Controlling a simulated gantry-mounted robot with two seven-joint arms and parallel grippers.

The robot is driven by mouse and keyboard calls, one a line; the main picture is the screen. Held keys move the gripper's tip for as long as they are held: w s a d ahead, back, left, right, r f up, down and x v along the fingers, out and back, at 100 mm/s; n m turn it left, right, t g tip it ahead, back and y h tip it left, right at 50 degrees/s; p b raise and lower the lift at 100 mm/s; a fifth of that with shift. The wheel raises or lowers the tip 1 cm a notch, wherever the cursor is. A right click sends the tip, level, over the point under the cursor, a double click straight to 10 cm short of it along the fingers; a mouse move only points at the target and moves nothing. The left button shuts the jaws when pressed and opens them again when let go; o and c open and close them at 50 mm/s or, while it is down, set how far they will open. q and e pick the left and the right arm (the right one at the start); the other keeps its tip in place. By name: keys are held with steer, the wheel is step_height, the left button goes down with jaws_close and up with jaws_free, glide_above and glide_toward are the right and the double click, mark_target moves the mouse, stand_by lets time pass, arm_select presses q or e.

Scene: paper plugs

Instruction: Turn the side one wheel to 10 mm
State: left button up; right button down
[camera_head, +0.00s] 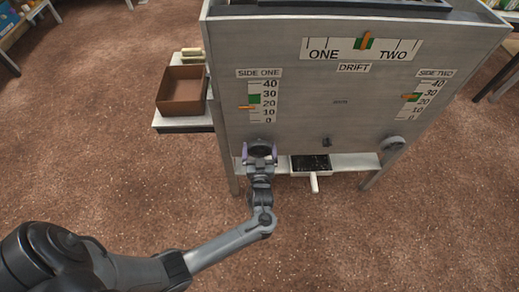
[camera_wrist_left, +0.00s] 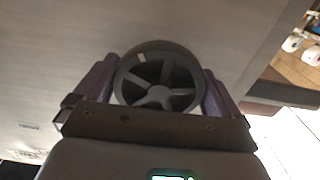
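The side one wheel (camera_wrist_left: 158,82) is a dark spoked handwheel; in the head view it (camera_head: 260,149) sits low on the grey panel's left side. My left gripper (camera_head: 260,156) is at it, with purple fingers on both sides of the rim. In the left wrist view the fingers (camera_wrist_left: 158,88) appear to press against the rim. The side one scale (camera_head: 269,102) runs from 0 to 40 with a green band around 20 to 30. Its orange pointer (camera_head: 247,107) stands a little below 20. My right gripper is out of view.
The side two wheel (camera_head: 393,143) and side two scale (camera_head: 411,103) are at the panel's right. The drift scale (camera_head: 388,49) is at the top. A white-handled tray (camera_head: 313,172) sits below the panel. A brown box (camera_head: 182,90) stands on the left shelf.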

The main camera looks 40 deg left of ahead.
arm_select(q)
steer(key=c, duration=0.4)
steer(key=shift+r+m+p, duration=0.15)
steer(key=shift+m+p, duration=0.45)
steer(key=shift+p, duration=0.15)
steer(key=shift+m+p, duration=1)
steer(key=shift+p, duration=0.15)
steer(key=m+p, duration=0.2)
steer(key=m, duration=0.1)
steer(key=shift+s+m+p, duration=0.1)
steer(key=shift+m+p, duration=0.2)
steer(key=shift+p, duration=0.1)
steer(key=m+p, duration=0.2)
steer(key=m, duration=0.1)
steer(key=shift+a+m, duration=0.1)
steer(key=shift+m, duration=0.3)
steer(key=m+p, duration=0.1)
steer(key=m, duration=0.2)
steer(key=shift+r+m+p, duration=0.1)
steer(key=shift+m+p, duration=0.2)
steer(key=m+p, duration=0.1)
steer(key=m, duration=0.2)
steer(key=shift+m, duration=0.3)
steer(key=m, duration=0.3)
steer(key=shift+p, duration=0.35)
steer(key=shift+m, duration=1.4)
